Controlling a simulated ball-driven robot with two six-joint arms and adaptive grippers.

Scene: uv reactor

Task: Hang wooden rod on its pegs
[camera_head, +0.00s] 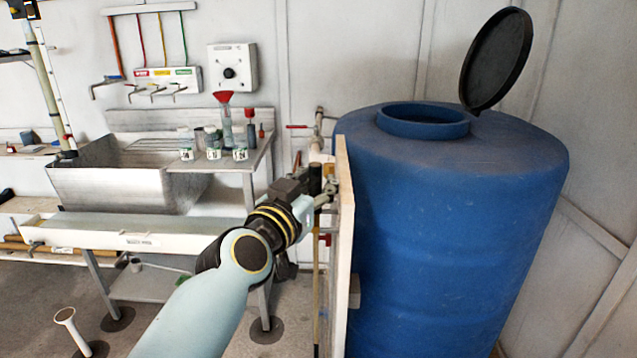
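My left arm reaches in from the bottom, and my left gripper (326,190) is beside the narrow edge of an upright pale wooden board (343,260). A thin yellowish-brown rod (316,285) stands about upright below the gripper, close to the board's left side. It looks like the wooden rod. Its upper part is hidden behind my gripper, and I cannot tell whether the fingers hold it. The pegs cannot be made out; the board's left face is seen almost edge-on. My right gripper is not in view.
A large blue tank (450,240) with a raised black lid (496,60) stands right of the board. A steel sink (125,185) and a bench with bottles (240,150) stand at the left. A white funnel-topped stand (66,318) is on the floor at lower left.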

